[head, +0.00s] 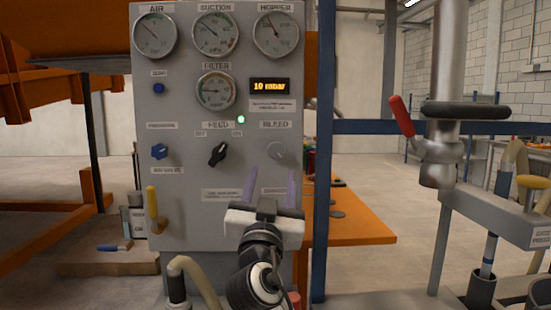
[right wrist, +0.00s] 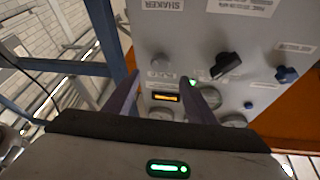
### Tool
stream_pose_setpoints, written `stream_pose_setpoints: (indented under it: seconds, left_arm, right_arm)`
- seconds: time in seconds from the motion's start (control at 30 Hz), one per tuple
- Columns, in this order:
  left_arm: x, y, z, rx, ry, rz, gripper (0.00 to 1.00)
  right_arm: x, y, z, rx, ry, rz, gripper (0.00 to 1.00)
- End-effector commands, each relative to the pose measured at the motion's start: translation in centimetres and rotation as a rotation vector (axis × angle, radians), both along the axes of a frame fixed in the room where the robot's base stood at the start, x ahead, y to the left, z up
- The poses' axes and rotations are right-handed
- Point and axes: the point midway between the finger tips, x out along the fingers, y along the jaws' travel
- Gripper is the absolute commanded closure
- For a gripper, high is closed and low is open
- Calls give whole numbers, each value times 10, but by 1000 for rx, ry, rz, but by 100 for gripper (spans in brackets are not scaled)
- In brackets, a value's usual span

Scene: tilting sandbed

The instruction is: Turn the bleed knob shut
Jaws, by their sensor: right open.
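The bleed knob (head: 277,151) is a small round grey knob on the grey control panel (head: 180,215), under the BLEED label. It also shows in the right wrist view (right wrist: 162,59), ahead of the space between my fingers. My right gripper (head: 271,173) is open and empty in front of the panel, with its two purple fingers pointing up just below the knob. In the right wrist view the right gripper (right wrist: 160,80) shows a finger on either side. The fingers do not appear to touch the knob. The pointer direction of the knob is too small to tell. My left gripper is not in view.
A black feed knob (head: 217,153) sits left of the bleed knob, and a blue knob (head: 159,151) farther left. Gauges and a 10 mbar display (head: 269,86) are above. A blue post (head: 324,120) and a red-handled valve (head: 402,116) stand to the right.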

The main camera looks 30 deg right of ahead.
Motion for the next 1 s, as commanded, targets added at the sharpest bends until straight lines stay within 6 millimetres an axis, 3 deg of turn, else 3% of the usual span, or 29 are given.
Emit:
stream_pose_setpoints:
  seconds: [0.2,0.5,0.9,1.0]
  left_arm:
    - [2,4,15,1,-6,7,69]
    - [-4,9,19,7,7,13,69]
    - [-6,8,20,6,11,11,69]
    - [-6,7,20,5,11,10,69]
  right_arm:
    - [27,-23,18,-4,3,-2,50]
    - [61,-50,33,-2,4,2,50]
    - [68,-56,35,0,4,3,50]
    - [68,-55,35,0,3,3,63]
